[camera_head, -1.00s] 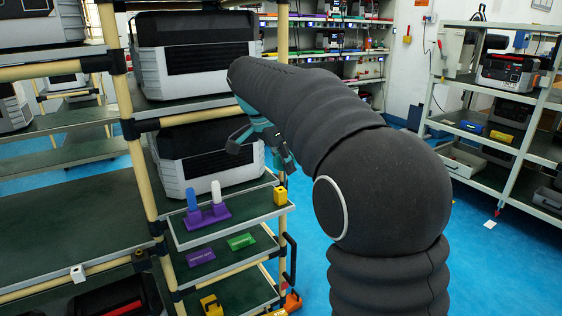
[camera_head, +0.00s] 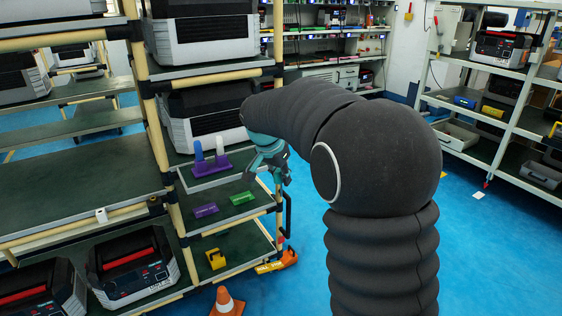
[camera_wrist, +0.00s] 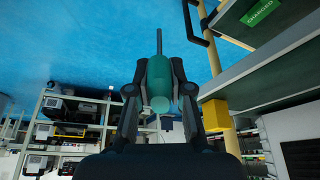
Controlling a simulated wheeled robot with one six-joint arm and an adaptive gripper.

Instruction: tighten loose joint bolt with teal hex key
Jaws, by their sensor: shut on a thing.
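My gripper (camera_head: 276,168) is beside the right end of the cream-tube rack in the head view, partly hidden by my own arm. In the wrist view my gripper (camera_wrist: 158,72) is shut on the teal hex key (camera_wrist: 156,84). Its thick teal handle sits between the fingers, and its thin dark shaft points away from the wrist. A purple holder (camera_head: 211,167) on the rack's small shelf carries a blue and a white handle. Dark joints (camera_head: 155,205) connect the rack tubes. I cannot tell which joint bolt is loose.
Purple (camera_head: 206,210) and green (camera_head: 242,198) labelled blocks lie on the shelf below the holder. A yellow piece (camera_head: 216,259) is lower down. An orange cone (camera_head: 227,304) stands on the floor. Open blue floor (camera_head: 475,240) lies to the right, before grey shelving (camera_head: 470,150).

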